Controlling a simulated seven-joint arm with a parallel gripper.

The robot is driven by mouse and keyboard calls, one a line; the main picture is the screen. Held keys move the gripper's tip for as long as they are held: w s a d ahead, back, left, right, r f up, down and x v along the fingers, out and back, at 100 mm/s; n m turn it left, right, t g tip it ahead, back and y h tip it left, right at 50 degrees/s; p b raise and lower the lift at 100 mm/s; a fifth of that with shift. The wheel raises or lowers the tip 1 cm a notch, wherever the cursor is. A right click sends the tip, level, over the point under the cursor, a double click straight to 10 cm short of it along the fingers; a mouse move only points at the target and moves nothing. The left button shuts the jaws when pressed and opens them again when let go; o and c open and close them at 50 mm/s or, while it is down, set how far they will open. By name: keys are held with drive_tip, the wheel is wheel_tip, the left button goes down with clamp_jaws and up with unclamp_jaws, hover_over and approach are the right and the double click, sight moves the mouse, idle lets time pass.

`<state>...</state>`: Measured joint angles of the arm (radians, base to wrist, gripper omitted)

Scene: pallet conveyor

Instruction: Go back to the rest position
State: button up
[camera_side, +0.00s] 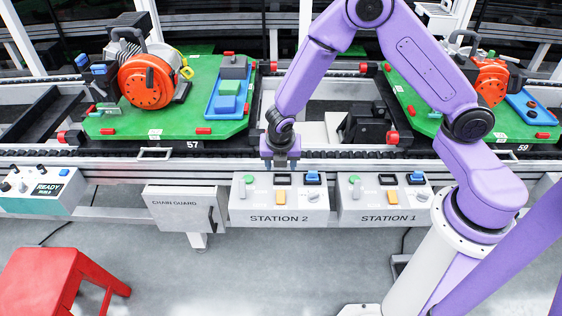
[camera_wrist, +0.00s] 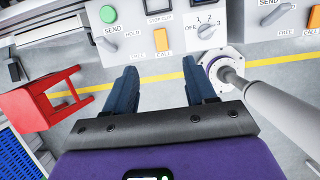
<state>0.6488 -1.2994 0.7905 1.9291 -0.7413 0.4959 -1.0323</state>
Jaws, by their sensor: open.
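My gripper (camera_side: 280,163) hangs from the purple arm just behind the top edge of the STATION 2 control box (camera_side: 279,217) in the side view. It points down, with nothing seen between its fingers. In the wrist view the two dark blue fingers of my gripper (camera_wrist: 162,82) are spread apart, with grey floor and a yellow floor line between them. Beyond the fingertips the wrist view shows a control panel with a green SEND button (camera_wrist: 108,14), an orange CALL button (camera_wrist: 161,40) and a selector knob (camera_wrist: 207,30). The fingers look clear of these controls.
The STATION 1 box (camera_side: 384,217) stands just right of STATION 2. Green pallets, left (camera_side: 200,112) and right (camera_side: 430,118), carry orange-faced machines on the conveyor. The chain guard (camera_side: 183,208) and READY box (camera_side: 38,190) are at left. A red stool (camera_side: 45,275) stands on the floor.

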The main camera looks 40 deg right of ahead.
drive_tip(key=s+r+m+y, duration=0.1)
drive_tip(key=s+r+m, duration=0.6)
drive_tip(key=s+r, duration=0.45)
drive_tip(key=s+d+r+m+g+y, duration=0.1)
drive_tip(key=s+d+r+m, duration=0.1)
drive_tip(key=s, duration=0.6)
drive_tip(key=s+d+r+m+g+y, duration=0.1)
drive_tip(key=s+r+m, duration=0.4)
drive_tip(key=s, duration=0.3)
drive_tip(key=shift+d+r, duration=0.15)
drive_tip(key=shift+d, duration=0.25)
